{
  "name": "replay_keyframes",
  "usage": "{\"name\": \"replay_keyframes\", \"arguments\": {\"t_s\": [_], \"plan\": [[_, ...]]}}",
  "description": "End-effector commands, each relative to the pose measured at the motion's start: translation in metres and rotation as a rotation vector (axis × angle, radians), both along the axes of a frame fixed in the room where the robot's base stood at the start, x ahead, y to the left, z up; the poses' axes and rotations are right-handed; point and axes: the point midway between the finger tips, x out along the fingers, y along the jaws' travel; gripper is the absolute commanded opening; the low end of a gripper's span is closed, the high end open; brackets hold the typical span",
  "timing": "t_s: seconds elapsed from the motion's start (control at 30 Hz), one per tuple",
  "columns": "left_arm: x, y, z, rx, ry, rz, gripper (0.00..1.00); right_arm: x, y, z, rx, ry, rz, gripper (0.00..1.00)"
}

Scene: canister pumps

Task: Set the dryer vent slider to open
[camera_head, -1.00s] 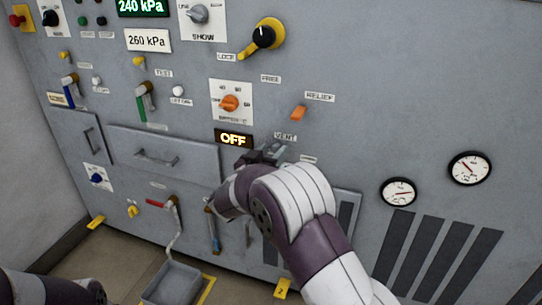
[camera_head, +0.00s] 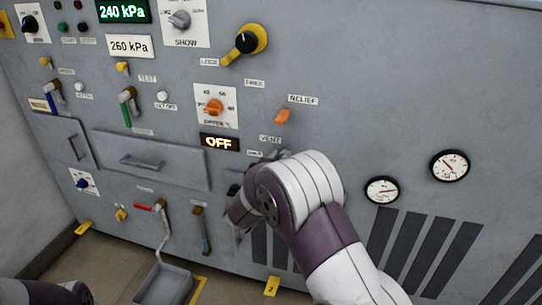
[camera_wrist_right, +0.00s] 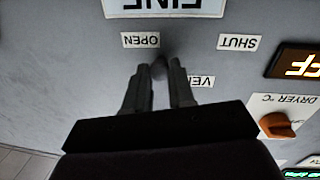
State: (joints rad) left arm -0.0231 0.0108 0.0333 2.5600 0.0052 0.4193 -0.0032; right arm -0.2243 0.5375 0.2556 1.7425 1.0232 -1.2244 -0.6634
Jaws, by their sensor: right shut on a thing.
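The dryer vent slider sits below the VENT label (camera_head: 270,139) on the grey panel. Its small dark knob (camera_wrist_right: 159,67) shows in the right wrist view between my fingertips, close by the OPEN label (camera_wrist_right: 140,40). The SHUT label (camera_wrist_right: 238,42) lies well to the other side. My right gripper (camera_wrist_right: 160,75) is shut on the knob. In the head view my own wrist hides most of the knob and the OPEN label. Only part of my left arm shows at the lower left; its gripper is out of view.
The lit OFF display (camera_head: 219,142) and the orange dryer dial (camera_head: 214,107) are up and left of the slider. An orange relief switch (camera_head: 282,117) is just above. Two gauges (camera_head: 382,190) stand to the right. A drawer (camera_head: 150,160) is to the left.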

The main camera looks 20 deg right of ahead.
Motion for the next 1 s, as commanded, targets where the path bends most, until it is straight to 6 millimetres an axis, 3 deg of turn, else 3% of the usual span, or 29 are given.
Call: {"name": "replay_keyframes", "arguments": {"t_s": [0.13,0.17,0.23,0.6,1.0], "plan": [[0.000,0.000,-0.001,0.000,0.000,0.000,0.43,-0.001,-0.002,-0.001,-0.001,0.001,-0.007,0.00],[0.000,0.000,-0.001,0.000,0.000,0.000,0.43,-0.001,-0.002,-0.001,-0.001,0.001,-0.007,0.27],[0.000,0.000,-0.001,0.000,0.000,0.000,0.43,-0.001,-0.002,-0.001,-0.001,0.001,-0.007,0.50],[0.000,0.000,0.004,0.000,0.000,0.000,0.43,-0.006,0.005,0.001,0.000,0.001,-0.002,0.50],[0.000,0.000,0.031,0.000,0.000,0.000,0.43,-0.081,0.069,0.002,-0.002,0.002,-0.002,0.50]]}}
